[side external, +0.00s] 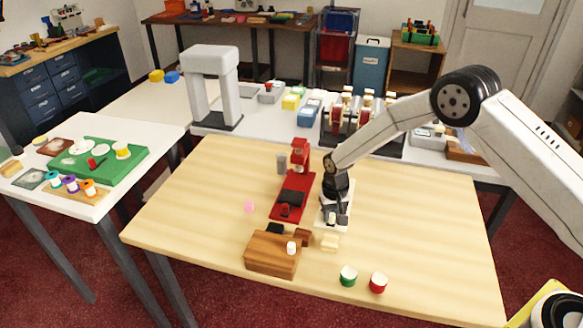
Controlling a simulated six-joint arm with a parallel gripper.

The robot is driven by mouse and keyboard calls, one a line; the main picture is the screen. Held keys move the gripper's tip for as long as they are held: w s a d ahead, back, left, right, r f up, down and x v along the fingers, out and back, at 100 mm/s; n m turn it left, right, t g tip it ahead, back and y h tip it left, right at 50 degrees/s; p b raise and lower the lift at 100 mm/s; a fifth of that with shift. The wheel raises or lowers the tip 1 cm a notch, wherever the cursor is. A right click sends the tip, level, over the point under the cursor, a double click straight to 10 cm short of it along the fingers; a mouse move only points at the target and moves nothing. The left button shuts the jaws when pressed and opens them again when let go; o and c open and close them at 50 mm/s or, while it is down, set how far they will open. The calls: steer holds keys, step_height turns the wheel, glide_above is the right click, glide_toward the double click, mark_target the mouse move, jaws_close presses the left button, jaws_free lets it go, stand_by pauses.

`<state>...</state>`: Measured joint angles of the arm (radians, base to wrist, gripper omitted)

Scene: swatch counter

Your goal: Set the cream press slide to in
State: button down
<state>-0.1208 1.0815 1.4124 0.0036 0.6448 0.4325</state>
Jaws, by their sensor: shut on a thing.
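The cream press (346,221) stands on the wooden table, right of a red press. My arm comes in from the right, and my gripper (334,213) points down over the cream press. It is shut on the press's slide, low at the front part of the press. The jaws and wrist hide most of the slide and the upper part of the press, so I cannot tell how far in or out the slide sits.
The red press (293,190) stands close on the left. The table's right side is clear.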

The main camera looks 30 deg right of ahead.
stand_by(0.8)
steer(key=shift+w+d, duration=1.45)
steer(key=shift+w, duration=0.05)
steer(key=shift+c, duration=2.4)
jaws_free()
steer(key=shift+r, duration=0.15)
step_height(320, 180, up, 8)
steer(key=shift+f, duration=0.25)
